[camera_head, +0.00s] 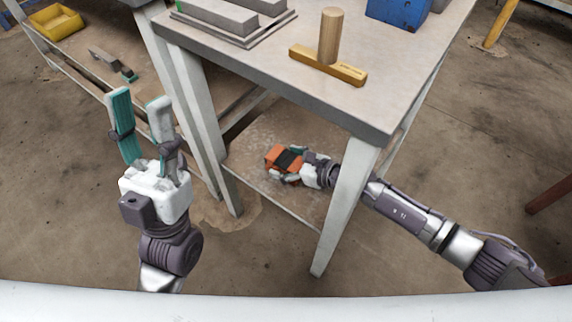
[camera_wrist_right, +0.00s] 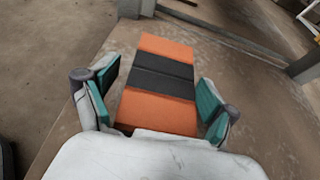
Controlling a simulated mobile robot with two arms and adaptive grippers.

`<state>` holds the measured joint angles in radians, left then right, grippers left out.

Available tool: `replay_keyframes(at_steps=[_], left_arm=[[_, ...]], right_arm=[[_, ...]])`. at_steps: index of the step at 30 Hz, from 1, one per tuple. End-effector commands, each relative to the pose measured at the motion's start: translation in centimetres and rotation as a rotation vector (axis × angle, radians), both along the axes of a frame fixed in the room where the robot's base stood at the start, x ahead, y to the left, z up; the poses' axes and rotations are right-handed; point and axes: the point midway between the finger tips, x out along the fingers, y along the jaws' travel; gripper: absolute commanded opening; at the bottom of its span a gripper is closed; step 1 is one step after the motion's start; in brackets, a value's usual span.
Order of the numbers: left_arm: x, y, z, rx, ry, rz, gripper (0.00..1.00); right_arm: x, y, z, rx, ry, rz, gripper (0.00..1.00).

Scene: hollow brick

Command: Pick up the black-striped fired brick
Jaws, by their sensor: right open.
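The black-striped fired brick (camera_head: 276,156) is orange with a dark band across its middle. It lies on the low shelf under the table, and fills the middle of the right wrist view (camera_wrist_right: 155,103). My right gripper (camera_head: 283,163) reaches in under the tabletop to the brick. In the right wrist view its teal-padded fingers (camera_wrist_right: 156,95) are open, one on each side of the brick's near part, with a visible gap at the right. Whether the left finger touches cannot be told. My left gripper (camera_head: 139,104) is open and empty, raised left of the table.
The grey tabletop (camera_head: 270,68) stands above the right gripper, and white table legs (camera_head: 345,205) stand close to the right arm. On top are a wooden T-shaped tool (camera_head: 329,62), grey blocks on a tray (camera_head: 222,17) and a blue box (camera_head: 397,10). A yellow bin (camera_head: 55,22) is far left.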

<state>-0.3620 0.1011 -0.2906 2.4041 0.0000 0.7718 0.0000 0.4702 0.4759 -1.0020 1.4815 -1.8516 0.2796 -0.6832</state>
Motion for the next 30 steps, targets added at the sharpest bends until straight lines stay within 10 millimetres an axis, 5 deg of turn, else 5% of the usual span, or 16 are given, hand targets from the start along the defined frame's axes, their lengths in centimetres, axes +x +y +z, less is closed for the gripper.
replay_keyframes(at_steps=[3,16,30], left_arm=[[0.0,0.0,0.0,0.0,0.001,0.0,0.4],[0.0,0.0,0.0,0.001,0.002,0.001,0.4],[1.3,-0.3,-0.2,0.024,0.077,0.004,0.4]], right_arm=[[0.0,0.0,0.0,0.0,0.0,0.0,0.86],[0.0,0.0,0.0,0.001,0.001,0.0,0.15],[0.0,0.0,0.7,0.002,-0.002,0.0,0.14]])
